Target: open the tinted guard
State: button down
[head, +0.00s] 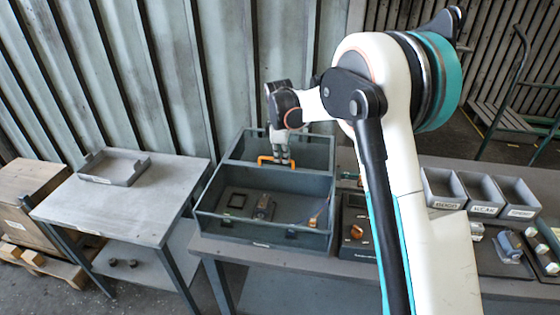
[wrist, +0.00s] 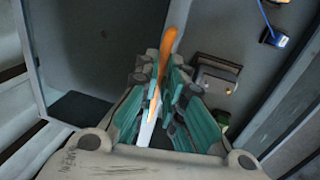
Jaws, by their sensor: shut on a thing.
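The grey housing (head: 262,243) stands on the bench as an open-framed box. An orange handle (head: 264,160) sits on a grey bar across the box, which I take as the edge of the tinted guard (head: 235,171). How far the guard is raised is hard to tell. My gripper (head: 282,161) points down and is shut on the handle. In the wrist view, the orange handle (wrist: 168,45) runs between the teal fingers of my gripper (wrist: 160,85); the fingers hide part of it. A dark smooth panel lies left of it there.
Inside the housing are a small metal block (head: 264,207) and a dark square frame (head: 236,201). A side table (head: 120,205) with a shallow tray (head: 114,167) stands to the left. Grey bins (head: 481,195) and loose parts are on the bench to the right. A ribbed wall is behind.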

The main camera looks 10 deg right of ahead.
dwell(0.3)
jog(key=c, duration=1.7)
grip_release()
jog(key=shift+r, duration=0.1)
jog(key=r, duration=0.3)
jog(key=s+r, duration=0.1)
jog(key=r, duration=0.3)
jog(key=s+r, duration=0.1)
jog(key=r, duration=0.3)
jog(key=shift+a+r, duration=0.25)
jog(key=shift+a, duration=0.1)
jog(key=shift+s, duration=0.1)
